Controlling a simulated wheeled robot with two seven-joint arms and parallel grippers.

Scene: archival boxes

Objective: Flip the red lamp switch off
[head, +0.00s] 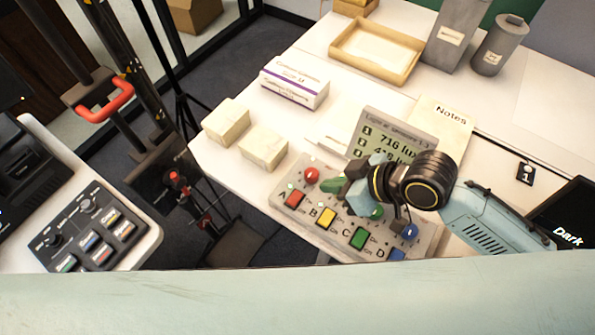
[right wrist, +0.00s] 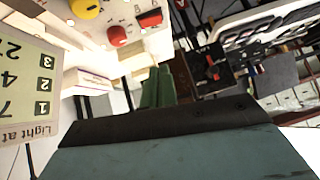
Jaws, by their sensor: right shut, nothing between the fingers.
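The red switch (head: 294,199), marked A, is a rocker at the left end of a pale control panel (head: 318,236). It also shows at the top of the right wrist view (right wrist: 150,18). I cannot tell which way it is tipped. A red knob (head: 311,174) sits just behind it and also shows in the right wrist view (right wrist: 117,36). My right gripper (head: 335,188) is shut and empty, its green fingertips over the panel, right of the red switch and red knob and apart from the switch. The fingers also show in the right wrist view (right wrist: 158,88). My left gripper is not in view.
Yellow (head: 326,216), green (head: 359,238) and blue (head: 397,254) switches continue the row to the right. A light display (head: 392,138) stands behind the panel. Pale blocks (head: 264,148) and a white box (head: 295,85) lie further back. Another switch panel (head: 88,235) is at left.

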